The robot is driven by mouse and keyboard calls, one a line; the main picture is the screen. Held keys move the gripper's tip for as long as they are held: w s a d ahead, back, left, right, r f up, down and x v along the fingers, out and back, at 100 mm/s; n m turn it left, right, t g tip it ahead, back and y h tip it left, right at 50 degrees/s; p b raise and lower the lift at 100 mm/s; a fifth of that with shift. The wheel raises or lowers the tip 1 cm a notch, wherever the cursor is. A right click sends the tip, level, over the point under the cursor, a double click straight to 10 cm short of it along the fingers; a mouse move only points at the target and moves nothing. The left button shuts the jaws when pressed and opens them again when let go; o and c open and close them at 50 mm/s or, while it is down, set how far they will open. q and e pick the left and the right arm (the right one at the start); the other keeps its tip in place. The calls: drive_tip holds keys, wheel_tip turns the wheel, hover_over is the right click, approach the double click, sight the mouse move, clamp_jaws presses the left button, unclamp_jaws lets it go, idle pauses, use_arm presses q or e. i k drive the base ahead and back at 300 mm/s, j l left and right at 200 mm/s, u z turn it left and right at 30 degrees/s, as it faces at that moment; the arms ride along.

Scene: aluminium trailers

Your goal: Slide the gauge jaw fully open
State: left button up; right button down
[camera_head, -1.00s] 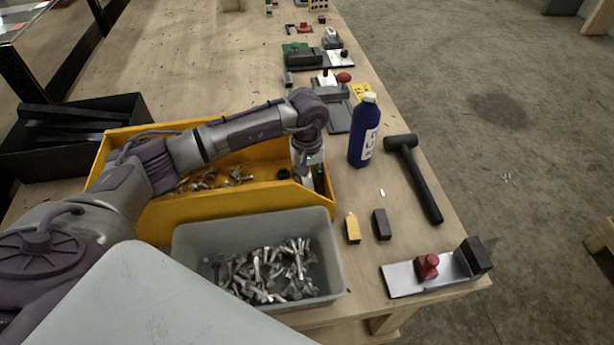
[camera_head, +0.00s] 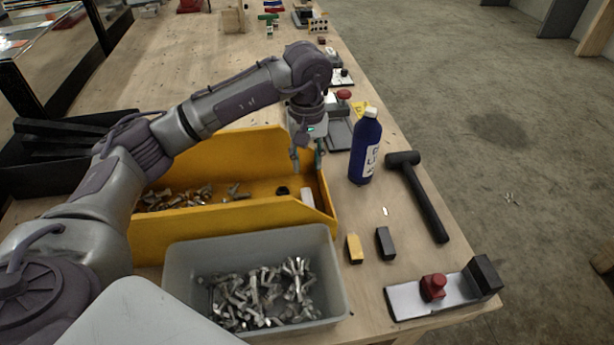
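A gauge-like fixture at the front right corner of the table has a flat silver plate (camera_head: 408,300), a red knobbed block (camera_head: 433,288) and a black end block (camera_head: 484,275). I take the red block to be the jaw. It sits near the middle of the plate, with a gap between it and the black block. My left gripper (camera_head: 307,162) points down above the right end of the yellow bin, far from the fixture. Its two fingers are apart with nothing visible between them. My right gripper is not in view.
A yellow bin (camera_head: 190,230) and a grey bin (camera_head: 335,262) hold metal parts. A blue bottle (camera_head: 365,152), a black mallet (camera_head: 425,200), a yellow block (camera_head: 354,249) and a dark block (camera_head: 385,243) stand or lie between my gripper and the fixture. More fixtures are farther back.

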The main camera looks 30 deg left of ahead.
sight(432, 285)
drive_tip(key=k+l, duration=0.15)
drive_tip(key=l, duration=0.25)
drive_tip(key=k+l, duration=0.15)
drive_tip(key=l, duration=0.25)
drive_tip(key=k+l, duration=0.15)
drive_tip(key=l, duration=0.2)
drive_tip(key=k+l, duration=0.15)
drive_tip(key=l, duration=0.25)
drive_tip(key=k+l, duration=0.15)
drive_tip(key=l, duration=0.25)
